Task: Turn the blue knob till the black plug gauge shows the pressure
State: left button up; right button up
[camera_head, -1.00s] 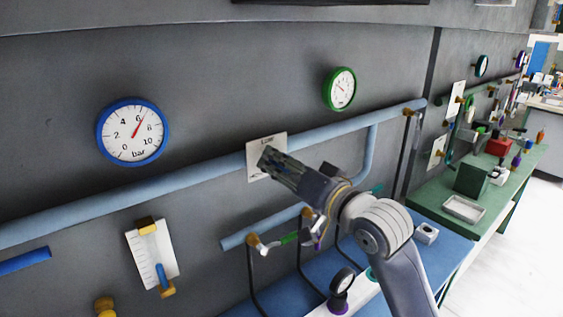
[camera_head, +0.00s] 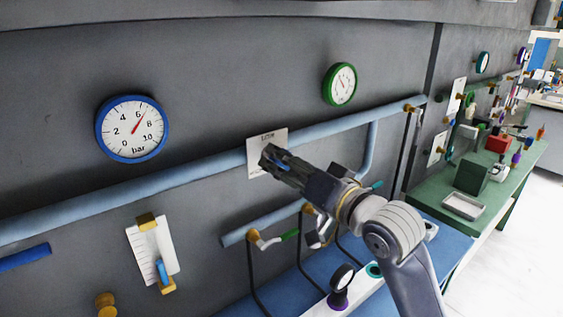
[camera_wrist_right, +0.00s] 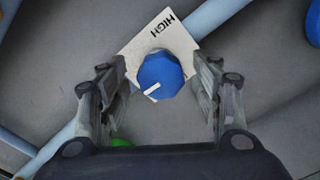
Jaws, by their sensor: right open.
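The blue knob (camera_wrist_right: 160,75) with a white pointer mark sits on a white plate (camera_wrist_right: 183,40) marked HIGH in the right wrist view. The mark points to the lower left there. My right gripper (camera_wrist_right: 161,85) is open, with one finger on each side of the knob and gaps showing. In the head view the gripper (camera_head: 275,160) is at the plate (camera_head: 276,140) and mostly hides the knob. A small black-rimmed gauge (camera_head: 342,278) with a purple base stands on the white strip; its reading is too small to tell. My left gripper is out of view.
A blue-rimmed bar gauge (camera_head: 132,129) on the wall reads a little above 6. A green-rimmed gauge (camera_head: 340,84) hangs to the right. A light-blue pipe (camera_head: 200,170) runs along the wall. A lever valve (camera_head: 265,240) and dark hoses are below my arm.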

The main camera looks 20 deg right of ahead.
jog(key=v, duration=0.5)
jog(key=shift+s+d, duration=0.15)
jog(key=shift+s, duration=0.15)
